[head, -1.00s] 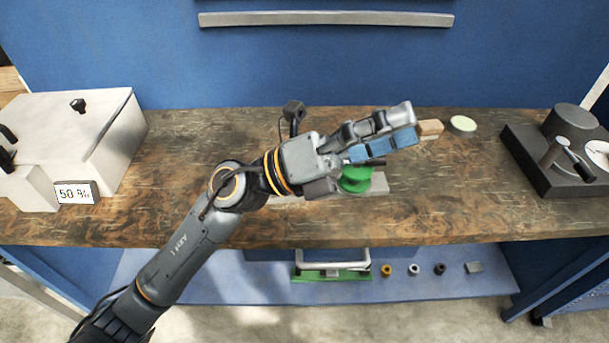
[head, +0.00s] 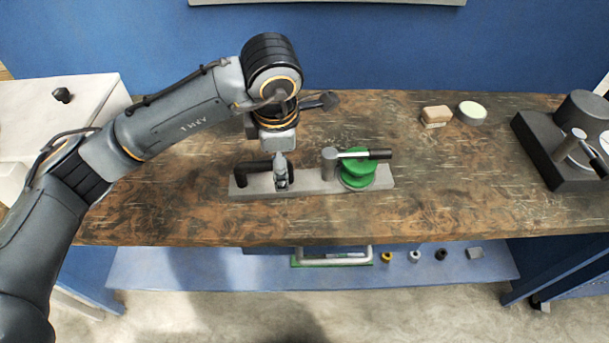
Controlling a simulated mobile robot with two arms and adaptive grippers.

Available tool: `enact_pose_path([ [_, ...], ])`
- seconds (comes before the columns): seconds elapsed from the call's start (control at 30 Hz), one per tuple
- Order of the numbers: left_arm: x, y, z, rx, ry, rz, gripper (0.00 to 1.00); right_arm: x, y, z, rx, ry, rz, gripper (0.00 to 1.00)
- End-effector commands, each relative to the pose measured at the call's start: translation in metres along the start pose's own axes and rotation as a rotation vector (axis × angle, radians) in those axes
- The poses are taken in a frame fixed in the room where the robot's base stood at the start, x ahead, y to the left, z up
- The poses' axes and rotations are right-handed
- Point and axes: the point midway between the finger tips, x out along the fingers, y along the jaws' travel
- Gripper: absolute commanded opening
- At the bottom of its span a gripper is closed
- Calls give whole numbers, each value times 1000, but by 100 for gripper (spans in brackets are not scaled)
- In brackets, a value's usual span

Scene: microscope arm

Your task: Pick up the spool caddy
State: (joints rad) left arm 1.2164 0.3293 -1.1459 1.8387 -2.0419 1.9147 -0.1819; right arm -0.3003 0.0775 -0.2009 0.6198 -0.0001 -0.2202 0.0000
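A long grey plate (head: 313,188) lies on the wooden bench with a green spool-like part (head: 357,170) at its right. A black handle (head: 252,168) rises at the plate's left end. A grey post with a black-gripped lever (head: 365,154) stands beside the green part. I cannot tell for certain if this plate assembly is the spool caddy. My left gripper (head: 282,184) points down over the plate at the right end of the black handle. Its fingers show edge-on, so opening and contact are unclear. My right gripper is not in view.
A lower shelf (head: 440,268) holds a green tray with a light bar handle (head: 335,256) and several small spools. A tan block (head: 436,115) and a round tin (head: 471,112) sit at the back. A dark device (head: 570,150) stands right, a white box (head: 55,110) left.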

Motion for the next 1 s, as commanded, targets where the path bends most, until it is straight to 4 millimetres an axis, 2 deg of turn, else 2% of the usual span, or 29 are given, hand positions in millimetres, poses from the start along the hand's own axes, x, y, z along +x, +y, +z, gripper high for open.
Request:
enact_pose_path([
  [0.1,22,-1,0,-1,0,-5,85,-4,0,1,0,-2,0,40],
  [0.2,36,0,0,0,-1,-4,85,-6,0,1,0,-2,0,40],
  [0.43,51,2,-1,-1,-2,-4,85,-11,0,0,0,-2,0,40],
  [0.7,89,7,-4,0,-2,-4,85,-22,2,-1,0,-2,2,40],
  [1.0,96,7,-4,1,-3,-1,85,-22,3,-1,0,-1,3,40],
])
